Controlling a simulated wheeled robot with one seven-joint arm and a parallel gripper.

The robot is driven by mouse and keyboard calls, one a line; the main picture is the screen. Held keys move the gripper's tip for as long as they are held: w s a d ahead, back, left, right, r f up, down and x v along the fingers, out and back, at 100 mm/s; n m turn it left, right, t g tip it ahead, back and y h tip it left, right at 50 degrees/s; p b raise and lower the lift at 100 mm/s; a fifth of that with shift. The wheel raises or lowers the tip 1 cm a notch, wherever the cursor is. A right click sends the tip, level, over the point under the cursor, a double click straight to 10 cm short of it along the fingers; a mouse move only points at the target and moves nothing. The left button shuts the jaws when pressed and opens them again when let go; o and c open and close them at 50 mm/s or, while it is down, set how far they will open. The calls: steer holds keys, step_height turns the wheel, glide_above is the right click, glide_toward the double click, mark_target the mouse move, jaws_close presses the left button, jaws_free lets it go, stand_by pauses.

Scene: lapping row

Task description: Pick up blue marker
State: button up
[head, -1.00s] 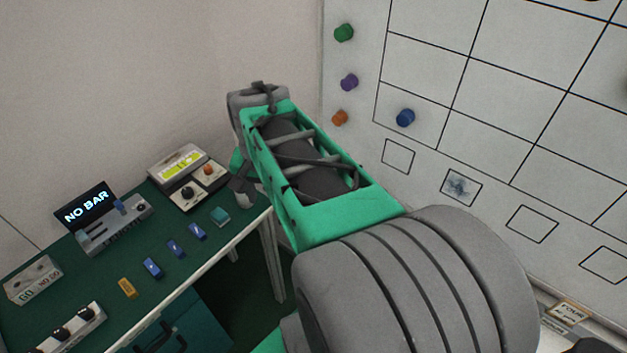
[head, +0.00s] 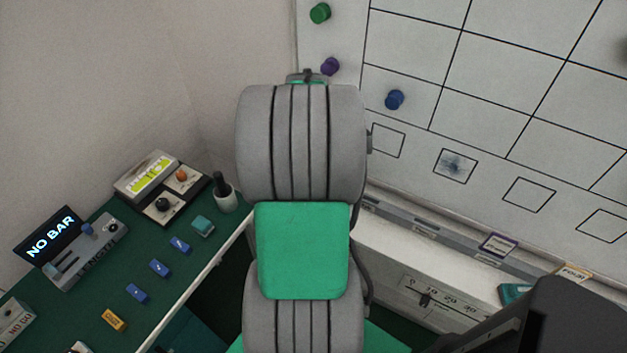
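A blue round marker (head: 395,100) sits on the white board, in the lower left part of its black grid, above a row of small outlined squares. It looks like a short peg or knob standing out from the board. Nothing touches it. My arm rises up the middle of the view, left of the blue marker and apart from it. My gripper cannot be made out in the head view, so its fingers and anything in them are hidden.
A green knob (head: 320,13) and a purple knob (head: 330,66) are on the board's left margin. The green table (head: 75,304) at left holds several blue blocks, a yellow block (head: 113,320), a "NO BAR" display (head: 50,236) and a dark-handled cup (head: 224,196). A ledge runs below the board.

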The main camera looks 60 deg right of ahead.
jaws_close()
stand_by(0.5)
